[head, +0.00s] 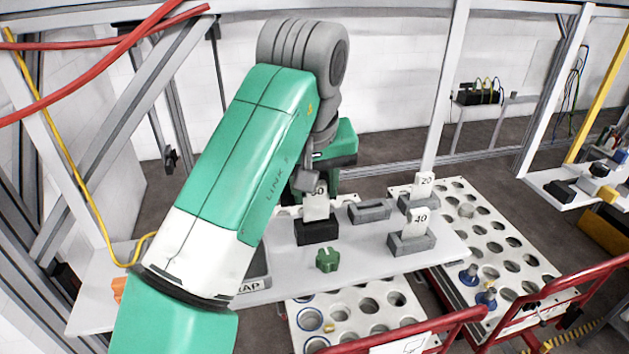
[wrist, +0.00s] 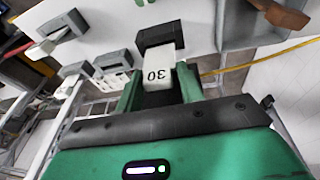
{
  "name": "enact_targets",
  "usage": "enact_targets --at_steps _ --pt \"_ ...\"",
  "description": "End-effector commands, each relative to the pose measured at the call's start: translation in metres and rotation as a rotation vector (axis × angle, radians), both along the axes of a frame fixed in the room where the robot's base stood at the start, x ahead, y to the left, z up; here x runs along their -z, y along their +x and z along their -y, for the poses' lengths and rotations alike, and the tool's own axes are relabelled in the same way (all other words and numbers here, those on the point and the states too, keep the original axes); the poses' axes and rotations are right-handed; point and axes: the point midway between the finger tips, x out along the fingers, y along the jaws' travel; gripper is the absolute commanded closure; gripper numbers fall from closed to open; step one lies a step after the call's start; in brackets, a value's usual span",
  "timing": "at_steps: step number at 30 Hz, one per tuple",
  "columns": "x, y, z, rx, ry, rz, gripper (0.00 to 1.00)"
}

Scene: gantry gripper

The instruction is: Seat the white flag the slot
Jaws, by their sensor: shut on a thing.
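A white flag marked 30 (head: 315,207) is held by my gripper (wrist: 159,74), whose green fingers are shut on it from both sides. The flag also shows in the wrist view (wrist: 155,84). It stands upright, with its lower edge at the top of a black slotted block (head: 317,232). The block also shows in the wrist view (wrist: 161,36), right at the flag's far end. The slot itself is hidden, so I cannot tell how deep the flag sits, or whether it is in.
Flags marked 40 (head: 418,221) and 20 (head: 425,184) stand in grey blocks on the right. An empty grey slotted block (head: 370,211) lies between. A green piece (head: 327,260) stands in front of the black block.

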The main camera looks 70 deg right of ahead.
Motion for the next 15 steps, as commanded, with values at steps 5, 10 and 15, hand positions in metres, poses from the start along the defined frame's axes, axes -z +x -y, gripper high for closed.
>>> enact_targets --at_steps 5,10,15 --pt "0.005 0.0 0.0 0.0 0.0 0.0 0.84" --pt "0.009 0.0 0.0 0.0 -0.001 0.001 0.84" --pt "0.013 0.0 0.0 0.001 0.0 0.0 0.84"
